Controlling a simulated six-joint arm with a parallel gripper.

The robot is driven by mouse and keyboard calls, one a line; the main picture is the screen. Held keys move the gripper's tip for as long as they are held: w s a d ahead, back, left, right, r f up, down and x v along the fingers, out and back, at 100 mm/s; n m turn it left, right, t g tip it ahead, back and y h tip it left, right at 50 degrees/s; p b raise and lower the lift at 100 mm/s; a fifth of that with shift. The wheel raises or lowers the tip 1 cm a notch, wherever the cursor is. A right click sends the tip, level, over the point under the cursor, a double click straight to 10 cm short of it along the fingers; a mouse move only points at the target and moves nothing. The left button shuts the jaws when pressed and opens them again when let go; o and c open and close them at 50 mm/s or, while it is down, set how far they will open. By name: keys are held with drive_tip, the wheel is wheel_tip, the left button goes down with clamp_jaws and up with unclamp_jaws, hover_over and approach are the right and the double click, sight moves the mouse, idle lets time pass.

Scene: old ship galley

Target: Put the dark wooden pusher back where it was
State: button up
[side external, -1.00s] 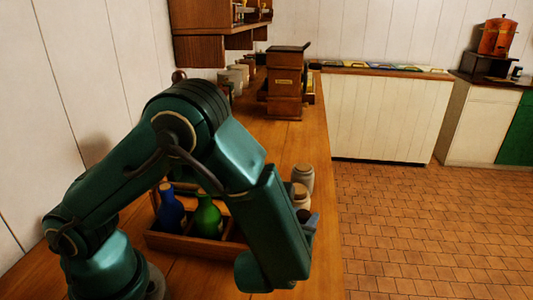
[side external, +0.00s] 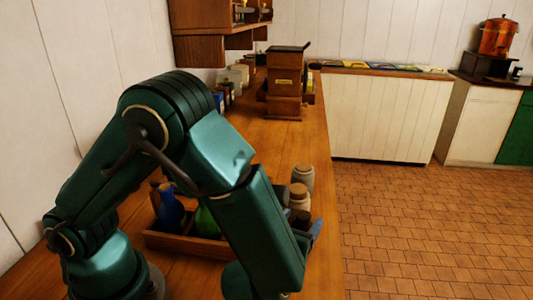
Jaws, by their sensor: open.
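I cannot make out the dark wooden pusher in the side external view. My gripper is hidden behind my own green forearm, which hangs down over the front of the wooden counter (side external: 205,282). A small blue-grey shape (side external: 317,229) shows just right of the forearm, and I cannot tell what it is.
A wooden crate (side external: 185,243) holds a blue bottle (side external: 170,212) and a green bottle (side external: 205,222), partly covered by my arm. Pale jars (side external: 302,178) with lids stand at the counter's right edge. A wooden box-shaped grinder (side external: 285,85) and several containers (side external: 238,75) stand farther back. The middle of the counter is clear.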

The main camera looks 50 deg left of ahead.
drive_tip(key=v, duration=0.4)
drive_tip(key=shift+s+d+r, duration=0.1)
drive_tip(key=shift+s+d, duration=0.05)
drive_tip(key=shift+s, duration=0.05)
drive_tip(key=s+a+n+g, duration=0.2)
drive_tip(key=a+n, duration=0.1)
drive_tip(key=n, duration=0.2)
drive_tip(key=s+a+r+n+g, duration=0.1)
drive_tip(key=s+a+n+g, duration=0.2)
drive_tip(key=n, duration=0.2)
drive_tip(key=s+a+r+n+g, duration=0.1)
drive_tip(key=s+a+n+g, duration=0.1)
drive_tip(key=n, duration=0.3)
drive_tip(key=shift+s+a+r+g, duration=0.1)
drive_tip(key=shift+s+a+g, duration=0.2)
drive_tip(key=shift+s+a, duration=0.45)
drive_tip(key=s+d+r+n+h, duration=0.1)
drive_tip(key=d+r+n+h, duration=0.1)
drive_tip(key=n, duration=0.5)
drive_tip(key=s+d+r+n+t+h, duration=0.1)
drive_tip(key=s+d+r+n+h, duration=0.1)
drive_tip(key=n, duration=0.6)
drive_tip(key=r+h, duration=0.1)
drive_tip(key=h, duration=0.1)
drive_tip(key=shift+s+t+h, duration=0.15)
drive_tip(key=shift+t+h, duration=0.15)
